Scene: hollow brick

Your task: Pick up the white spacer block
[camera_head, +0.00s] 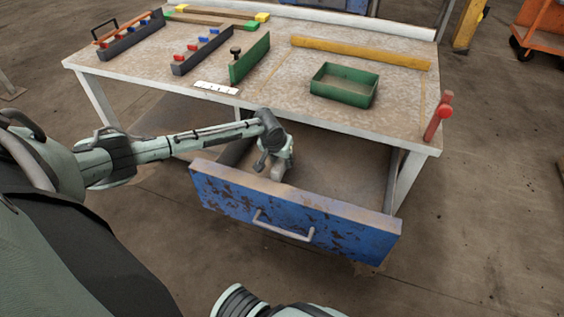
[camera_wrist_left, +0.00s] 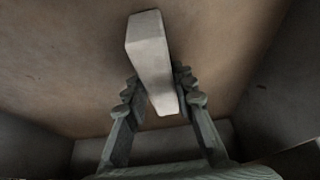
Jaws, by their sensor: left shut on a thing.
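The white spacer block (camera_wrist_left: 150,57) is a long pale bar in the left wrist view, reaching past the fingertips over a brown surface. My left gripper (camera_wrist_left: 158,88) has a finger on each side of it and is shut on it. In the head view my left gripper (camera_head: 278,170) reaches down into the open drawer, behind its blue front (camera_head: 300,212). In that view I cannot make out the block apart from the gripper. My right gripper is out of view.
The workbench (camera_head: 270,95) stands above the drawer. On it are a green tray (camera_head: 344,86), a green upright plate (camera_head: 250,58), a yellow bar (camera_head: 360,51) and dark racks with coloured pegs (camera_head: 202,50). A red-handled clamp (camera_head: 438,115) sits at the right edge. The drawer walls surround the gripper.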

